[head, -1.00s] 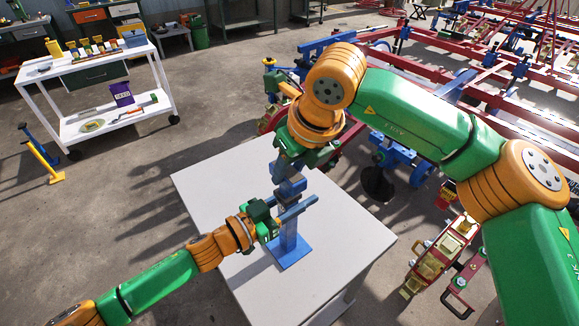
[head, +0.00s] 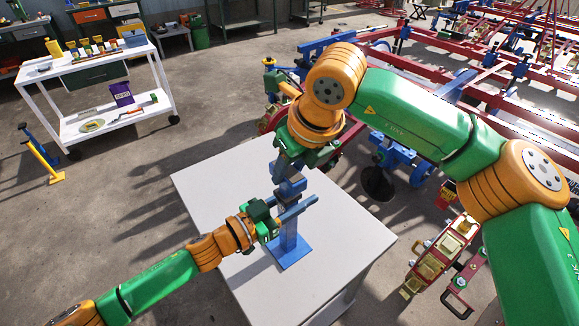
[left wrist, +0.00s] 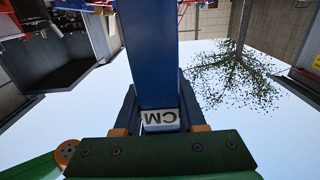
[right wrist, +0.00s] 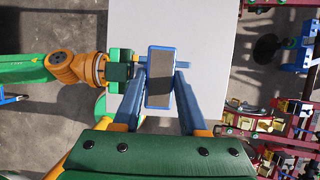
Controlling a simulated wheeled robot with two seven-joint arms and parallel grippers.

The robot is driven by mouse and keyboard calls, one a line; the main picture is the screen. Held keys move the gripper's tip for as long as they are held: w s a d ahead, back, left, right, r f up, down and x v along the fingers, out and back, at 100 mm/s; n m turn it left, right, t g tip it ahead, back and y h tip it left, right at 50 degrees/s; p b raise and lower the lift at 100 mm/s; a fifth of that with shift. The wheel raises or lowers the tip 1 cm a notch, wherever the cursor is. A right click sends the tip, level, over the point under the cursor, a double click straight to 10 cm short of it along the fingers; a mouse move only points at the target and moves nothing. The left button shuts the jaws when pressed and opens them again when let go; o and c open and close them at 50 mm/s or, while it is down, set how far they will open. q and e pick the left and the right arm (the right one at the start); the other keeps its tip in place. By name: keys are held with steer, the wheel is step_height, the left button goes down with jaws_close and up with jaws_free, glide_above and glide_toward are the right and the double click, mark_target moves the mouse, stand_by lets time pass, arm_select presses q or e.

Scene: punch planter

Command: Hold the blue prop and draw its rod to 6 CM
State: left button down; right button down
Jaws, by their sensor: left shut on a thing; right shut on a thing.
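The blue prop (head: 289,245) stands upright on its flat blue foot on the grey-white table. My left gripper (head: 296,211) comes in from the left and is shut on the blue post. In the left wrist view the post (left wrist: 148,50) lies between the fingers, with a white label reading "CM" (left wrist: 160,117) upside down; no number shows. My right gripper (head: 291,183) is above the left one and shut on the upper part, the rod. From above, the rod's blue-rimmed, dark-topped head (right wrist: 159,77) sits between the right fingers. How far the rod is out cannot be read.
The table (head: 215,195) is otherwise clear around the prop. Red and blue farm machinery (head: 400,155) stands close behind and to the right. A white trolley (head: 85,75) with small items is at the far left.

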mark_target(290, 172)
step_height(290, 172, up, 6)
steer(key=shift+r, duration=0.1)
stand_by(0.4)
steer(key=shift+c, duration=2.2)
jaws_free()
steer(key=v, duration=1.1)
steer(key=shift+r, duration=0.4)
steer(key=shift+s+d, duration=0.1)
